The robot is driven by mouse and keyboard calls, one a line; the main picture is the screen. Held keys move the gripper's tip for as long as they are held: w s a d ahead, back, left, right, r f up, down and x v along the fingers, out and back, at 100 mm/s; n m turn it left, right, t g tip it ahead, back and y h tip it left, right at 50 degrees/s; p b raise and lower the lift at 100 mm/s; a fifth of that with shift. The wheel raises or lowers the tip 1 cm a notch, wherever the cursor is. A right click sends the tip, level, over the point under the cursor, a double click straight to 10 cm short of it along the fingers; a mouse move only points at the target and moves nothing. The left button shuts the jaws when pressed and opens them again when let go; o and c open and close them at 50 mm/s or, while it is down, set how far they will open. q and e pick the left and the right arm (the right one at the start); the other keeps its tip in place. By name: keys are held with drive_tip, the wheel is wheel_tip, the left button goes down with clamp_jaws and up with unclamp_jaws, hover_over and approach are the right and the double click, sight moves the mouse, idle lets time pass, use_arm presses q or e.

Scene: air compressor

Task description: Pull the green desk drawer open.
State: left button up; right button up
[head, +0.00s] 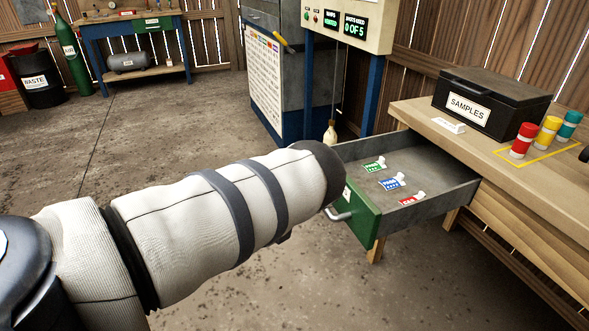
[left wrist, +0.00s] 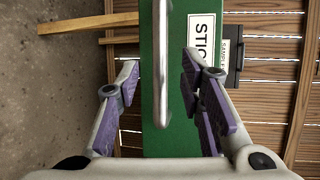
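The green-fronted desk drawer (head: 364,215) stands pulled well out of the wooden desk, its grey tray exposed. Its metal bar handle (head: 340,214) partly shows beside my left forearm. In the left wrist view, the green front (left wrist: 178,125) carries a white label, and the handle (left wrist: 161,50) runs up the middle. My left gripper (left wrist: 159,72) is open, with its purple-padded fingers apart on either side of the handle and no visible contact. In the head view my arm hides the left gripper. My right gripper is in neither view.
Green, blue and red tags (head: 392,183) lie in the drawer. The desk top (head: 420,110) holds a black SAMPLES box (head: 490,104) and red, yellow and teal cylinders (head: 548,132). A blue-framed machine (head: 373,95) stands behind the drawer.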

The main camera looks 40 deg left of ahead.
use_arm(q)
drive_tip(key=s+r, duration=0.1)
drive_tip(key=s, duration=0.6)
drive_tip(key=shift+r, duration=0.15)
